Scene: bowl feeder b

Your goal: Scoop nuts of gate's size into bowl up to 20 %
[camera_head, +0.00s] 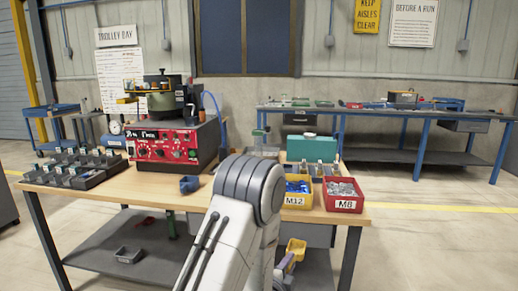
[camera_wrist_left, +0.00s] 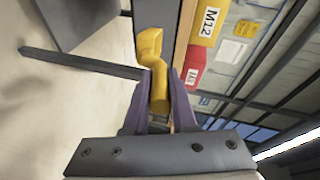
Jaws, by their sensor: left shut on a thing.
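My left gripper (camera_head: 287,266) is shut on a yellow scoop (camera_head: 296,247), held below the table's front edge. In the left wrist view the scoop (camera_wrist_left: 149,44) has its handle between the two fingers of the gripper (camera_wrist_left: 159,90). Whether the scoop holds anything cannot be seen. The gate's size cannot be read. My right gripper is not in view.
My left arm hides the table's middle front. A small blue cup (camera_head: 189,184) stands on the table (camera_head: 145,193). Black trays (camera_head: 92,178) fill its left end. A teal box (camera_head: 312,149) stands behind the bins. A grey lower shelf (camera_head: 155,262) holds a small bin.

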